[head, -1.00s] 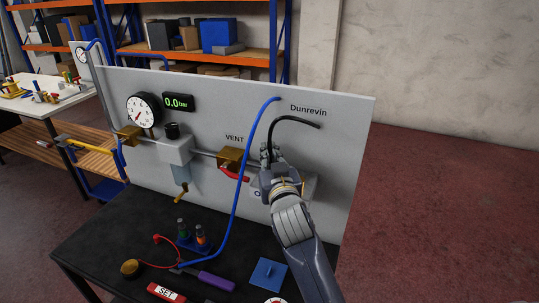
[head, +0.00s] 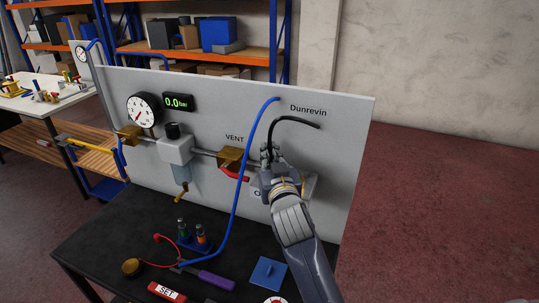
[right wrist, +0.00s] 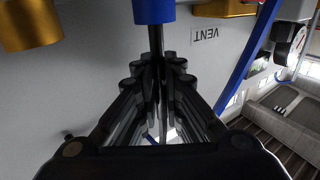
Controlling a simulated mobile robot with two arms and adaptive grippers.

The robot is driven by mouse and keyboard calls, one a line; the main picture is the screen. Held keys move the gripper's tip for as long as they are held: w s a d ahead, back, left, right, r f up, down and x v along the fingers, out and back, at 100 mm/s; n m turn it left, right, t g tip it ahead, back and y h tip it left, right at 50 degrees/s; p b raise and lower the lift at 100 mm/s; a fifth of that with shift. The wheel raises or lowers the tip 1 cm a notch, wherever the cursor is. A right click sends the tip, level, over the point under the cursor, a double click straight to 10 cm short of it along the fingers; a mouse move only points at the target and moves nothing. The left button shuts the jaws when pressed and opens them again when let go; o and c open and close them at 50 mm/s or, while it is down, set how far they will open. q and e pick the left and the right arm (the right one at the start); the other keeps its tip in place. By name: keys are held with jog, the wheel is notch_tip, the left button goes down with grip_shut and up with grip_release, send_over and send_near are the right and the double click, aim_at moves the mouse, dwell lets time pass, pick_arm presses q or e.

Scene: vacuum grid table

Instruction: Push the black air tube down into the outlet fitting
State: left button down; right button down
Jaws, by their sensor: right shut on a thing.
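The black air tube (head: 292,119) arcs up from my right gripper (head: 268,158), and its free end bends right in front of the panel. My right gripper (right wrist: 156,75) is shut on the tube. In the right wrist view, the black tube (right wrist: 155,38) runs from between the fingers to a blue collar (right wrist: 154,10), which looks like the outlet fitting's collar. The tube meets the collar there; how deep it sits I cannot tell. In the head view the gripper hides the fitting. My left gripper is not in view.
A blue hose (head: 236,200) arcs just left of my right gripper. The brass VENT valve (head: 230,158) with its red handle is close by.

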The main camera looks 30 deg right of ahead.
jog(key=shift+f+b, duration=0.4)
jog(key=shift+f, duration=0.2)
jog(key=c, duration=1.6)
grip_release()
jog(key=shift+c, duration=0.2)
jog(key=v, duration=1.2)
